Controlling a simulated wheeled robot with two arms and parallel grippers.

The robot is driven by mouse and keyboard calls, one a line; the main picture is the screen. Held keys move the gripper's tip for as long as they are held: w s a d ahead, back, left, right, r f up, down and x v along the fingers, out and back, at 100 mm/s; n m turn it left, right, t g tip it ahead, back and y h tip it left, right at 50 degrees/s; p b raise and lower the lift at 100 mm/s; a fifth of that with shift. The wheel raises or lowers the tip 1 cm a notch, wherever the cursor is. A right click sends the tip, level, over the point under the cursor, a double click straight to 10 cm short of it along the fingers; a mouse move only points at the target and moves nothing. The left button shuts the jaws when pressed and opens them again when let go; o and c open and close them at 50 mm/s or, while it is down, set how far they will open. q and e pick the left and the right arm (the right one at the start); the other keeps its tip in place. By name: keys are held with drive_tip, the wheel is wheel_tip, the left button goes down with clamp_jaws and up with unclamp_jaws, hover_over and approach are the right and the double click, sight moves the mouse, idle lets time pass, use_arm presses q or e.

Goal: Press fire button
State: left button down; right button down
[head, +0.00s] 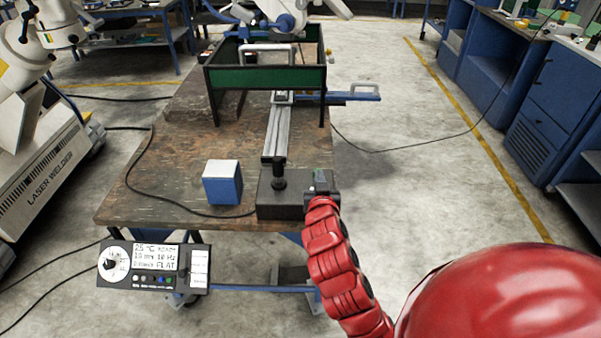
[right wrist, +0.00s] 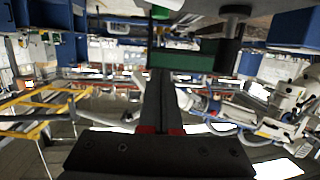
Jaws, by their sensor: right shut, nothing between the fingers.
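A black control box (head: 280,205) with an upright black joystick (head: 279,172) sits at the table's near right corner. A panel (head: 155,267) with a white dial, a lit display and a row of small buttons hangs at the table's near left edge. I cannot tell which control is the fire button. My right gripper (head: 318,184) is at the right side of the joystick box, right of the stick; whether it touches the box is unclear. In the right wrist view, its fingers (right wrist: 160,85) are shut and empty. My left gripper is not in view.
A blue box with a white top (head: 222,183) stands left of the joystick box. A metal rail (head: 277,130) runs back to a green-sided frame (head: 265,80). A black cable (head: 150,180) crosses the wooden table (head: 180,150).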

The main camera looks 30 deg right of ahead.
drive_tip(key=shift+s+d+f+g, duration=0.1)
drive_tip(key=shift+s+f+g, duration=0.05)
drive_tip(key=shift+g, duration=0.15)
drive_tip(key=b+x, duration=0.1)
drive_tip(key=x, duration=0.2)
drive_tip(key=p+x, duration=0.1)
drive_tip(key=x, duration=0.5)
drive_tip(key=shift+w+d+p, duration=0.15)
drive_tip(key=shift+w+p, duration=0.1)
drive_tip(key=shift+p, duration=0.05)
drive_tip(key=f, duration=0.3)
drive_tip(key=shift+w+d+f+p, duration=0.1)
drive_tip(key=shift+w+f+p, duration=0.1)
drive_tip(key=shift+p, duration=0.15)
drive_tip(key=shift+f, duration=0.4)
